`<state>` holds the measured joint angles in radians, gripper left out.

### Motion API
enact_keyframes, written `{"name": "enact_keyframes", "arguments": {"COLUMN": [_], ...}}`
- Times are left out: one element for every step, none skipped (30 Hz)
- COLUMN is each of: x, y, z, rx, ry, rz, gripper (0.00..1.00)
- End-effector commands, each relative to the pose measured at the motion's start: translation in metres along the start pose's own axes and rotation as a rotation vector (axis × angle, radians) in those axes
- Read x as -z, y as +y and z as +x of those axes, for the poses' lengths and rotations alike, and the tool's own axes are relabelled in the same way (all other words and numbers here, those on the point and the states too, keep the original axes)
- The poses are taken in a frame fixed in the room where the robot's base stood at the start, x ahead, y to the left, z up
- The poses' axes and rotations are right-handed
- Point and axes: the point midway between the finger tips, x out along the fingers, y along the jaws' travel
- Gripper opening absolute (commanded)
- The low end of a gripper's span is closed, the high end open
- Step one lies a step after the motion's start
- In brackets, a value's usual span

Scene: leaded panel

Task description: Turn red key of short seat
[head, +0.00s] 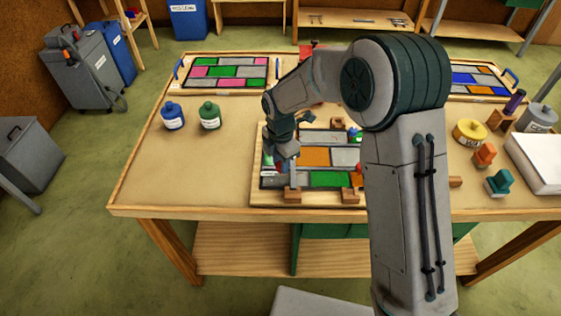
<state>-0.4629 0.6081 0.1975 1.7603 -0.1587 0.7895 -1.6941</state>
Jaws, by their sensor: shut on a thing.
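A leaded panel (315,157) with orange, grey and green panes lies on a wooden board at the table's front middle. Small wooden blocks stand along its edges, one at the front left (292,194) and one at the front right (350,196). A small red part (358,180) shows just above the front-right block, partly behind my arm. My gripper (279,167) points down over the panel's front-left corner, near the front-left block. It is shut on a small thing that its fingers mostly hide. I cannot tell whether that is the red key.
A blue bottle (172,116) and a green bottle (209,116) stand to the left. Finished-looking panels lie at the back left (230,70) and back right (478,80). A yellow tin (469,133) and clamps stand at right. My arm covers the panel's right side.

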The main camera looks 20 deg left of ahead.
Motion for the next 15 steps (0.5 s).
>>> {"name": "enact_keyframes", "arguments": {"x": [-0.0003, -0.0003, -0.0002, -0.0001, -0.0001, 0.0, 0.0001, 0.0001, 0.0002, 0.0002, 0.0002, 0.0002, 0.0001, 0.0001, 0.0001], "y": [0.0006, 0.0006, 0.0007, 0.0007, 0.0008, 0.0009, 0.0009, 0.0009, 0.0008, 0.0008, 0.0008, 0.0009, 0.0009, 0.001, 0.001], "z": [0.0012, 0.0014, 0.0017, 0.0018, 0.0019, 0.0019, 0.0019, 0.0018, 0.0017, 0.0016, 0.0016, 0.0015, 0.0016, 0.0016, 0.0016], "rx": [-0.002, -0.002, -0.002, -0.003, -0.003, -0.003, -0.004, -0.004, -0.003, -0.003, -0.003, -0.004, -0.004, -0.004, -0.004], "ry": [-0.001, -0.001, -0.001, 0.0, 0.0, 0.0, 0.0, 0.0, 0.0, 0.0, 0.0, 0.0, 0.0, 0.0, 0.0], "rz": [0.032, 0.055, 0.086, 0.112, 0.138, 0.175, 0.203, 0.231, 0.269, 0.298, 0.326, 0.365, 0.393, 0.422, 0.46], "gripper": [0.06, 0.06, 0.06, 0.06, 0.06, 0.06, 0.06, 0.06, 0.06, 0.06, 0.06, 0.06, 0.06, 0.06, 0.06]}}
